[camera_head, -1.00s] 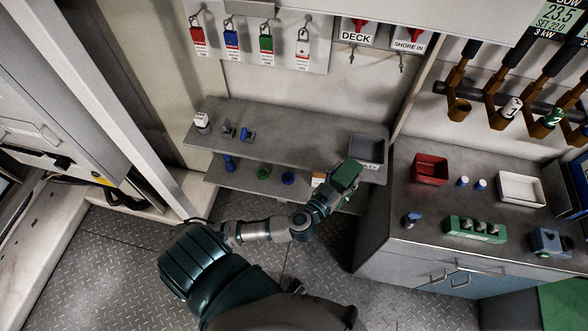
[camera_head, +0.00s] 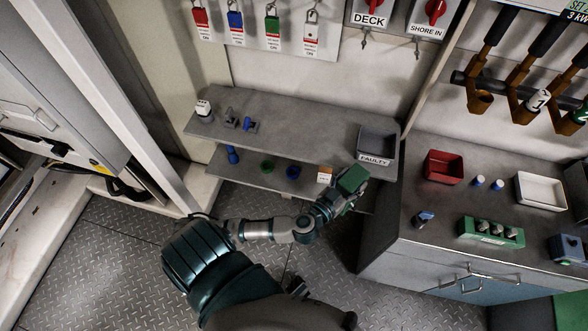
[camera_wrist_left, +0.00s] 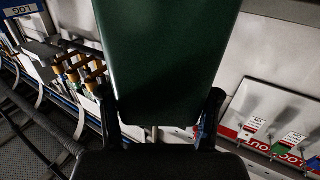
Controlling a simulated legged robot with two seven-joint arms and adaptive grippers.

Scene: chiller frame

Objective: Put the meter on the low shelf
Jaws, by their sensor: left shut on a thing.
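My left gripper (camera_head: 334,204) is shut on a dark green box-shaped thing, which I take to be the meter (camera_head: 352,180). In the left wrist view the meter (camera_wrist_left: 165,55) fills the middle, between the two fingers of the gripper (camera_wrist_left: 160,118). In the head view the meter is in front of the right end of the low shelf (camera_head: 250,179), below the front of the grey FAULTY tray. I cannot tell whether it touches the shelf. It hides part of that shelf end. My right gripper is not in view.
The low shelf holds a blue item (camera_head: 232,155), a green ring (camera_head: 267,167), a blue ring (camera_head: 293,172) and a small orange-and-white box (camera_head: 325,175) close beside the meter. The upper shelf (camera_head: 300,126) overhangs it, with the FAULTY tray (camera_head: 375,158). A counter (camera_head: 405,215) stands at right.

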